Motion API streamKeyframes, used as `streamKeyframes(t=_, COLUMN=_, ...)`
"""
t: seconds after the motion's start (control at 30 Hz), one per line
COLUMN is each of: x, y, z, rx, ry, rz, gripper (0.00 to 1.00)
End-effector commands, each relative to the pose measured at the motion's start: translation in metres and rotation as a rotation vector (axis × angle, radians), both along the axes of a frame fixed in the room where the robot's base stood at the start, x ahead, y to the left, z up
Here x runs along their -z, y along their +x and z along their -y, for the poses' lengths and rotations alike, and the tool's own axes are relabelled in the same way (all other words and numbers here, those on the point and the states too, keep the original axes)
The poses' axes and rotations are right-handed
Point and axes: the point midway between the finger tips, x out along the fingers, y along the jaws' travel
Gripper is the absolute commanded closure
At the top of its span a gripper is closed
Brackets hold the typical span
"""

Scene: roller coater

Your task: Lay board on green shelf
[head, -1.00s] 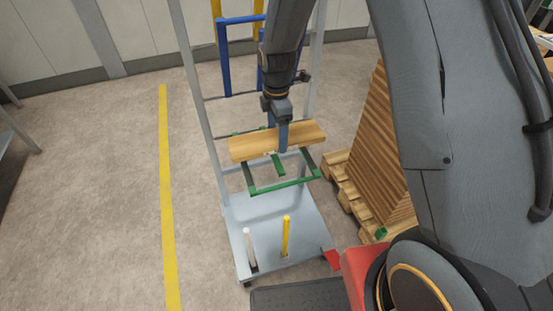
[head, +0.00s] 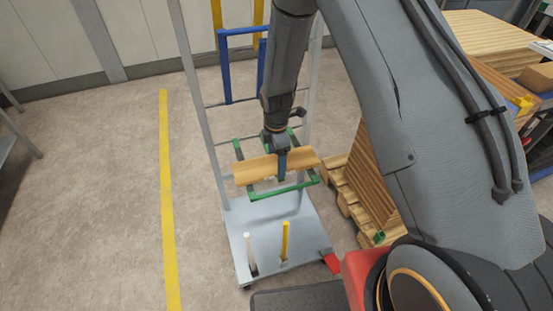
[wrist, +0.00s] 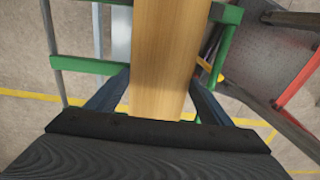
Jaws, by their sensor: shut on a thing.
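The wooden board (head: 256,170) is held level or nearly so over the green shelf (head: 287,190). In the head view it lies across the shelf's side arms, with the green front bar showing just below it and green parts behind it. I cannot tell whether it touches the shelf. My gripper (head: 283,170) comes from above and is shut on the board near its middle. In the wrist view the board (wrist: 168,50) runs between the two fingers (wrist: 163,95), with a green bar (wrist: 85,66) passing beneath it.
The shelf is part of a grey wheeled rack (head: 275,222) with blue frames (head: 226,70) higher up and a yellow post (head: 285,240) and white post (head: 250,250) on its base. A pallet of stacked boards (head: 372,190) stands close on the right. Floor is free on the left.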

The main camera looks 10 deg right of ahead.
Motion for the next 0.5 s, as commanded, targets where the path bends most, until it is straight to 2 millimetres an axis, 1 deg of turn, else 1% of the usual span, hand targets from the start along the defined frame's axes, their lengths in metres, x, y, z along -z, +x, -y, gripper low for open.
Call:
streamKeyframes(t=0.17, x=0.0029, y=0.0003, z=-0.0001, rx=0.0, ry=0.0, rz=0.0, gripper=0.58)
streamKeyframes(t=0.2, x=0.0023, y=0.0, z=0.0, rx=0.0, ry=0.0, rz=0.0, gripper=0.19)
streamKeyframes(t=0.27, x=0.0021, y=0.0, z=0.0, rx=0.0, ry=0.0, rz=0.0, gripper=0.09)
streamKeyframes(t=0.3, x=0.002, y=0.0, z=0.0, rx=0.0, ry=0.0, rz=0.0, gripper=0.07)
streamKeyframes(t=0.5, x=0.0019, y=0.0, z=-0.0001, rx=0.0, ry=0.0, rz=0.0, gripper=0.07)
